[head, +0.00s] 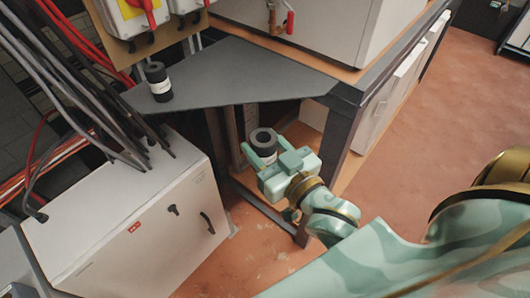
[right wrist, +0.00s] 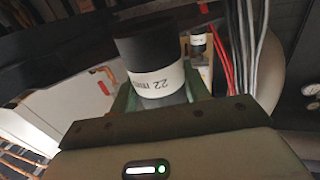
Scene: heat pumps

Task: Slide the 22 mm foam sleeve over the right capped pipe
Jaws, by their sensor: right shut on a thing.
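The dark 22 mm foam sleeve (head: 263,136) is between the fingers of my right gripper (head: 264,150), with its open end facing up in the head view. In the right wrist view the sleeve (right wrist: 147,47) shows a white band with upside-down "22 mm" lettering. My right gripper is shut on it, just off the front edge of the grey shelf and below it in the picture. I cannot make out the right capped pipe for certain in either view. My left gripper is not in view.
A second dark sleeve with a white band (head: 158,83) stands on the grey shelf (head: 235,75). A white cabinet (head: 130,215) and several cables (head: 75,95) lie left. A dark table leg (head: 335,150) is close right of my gripper.

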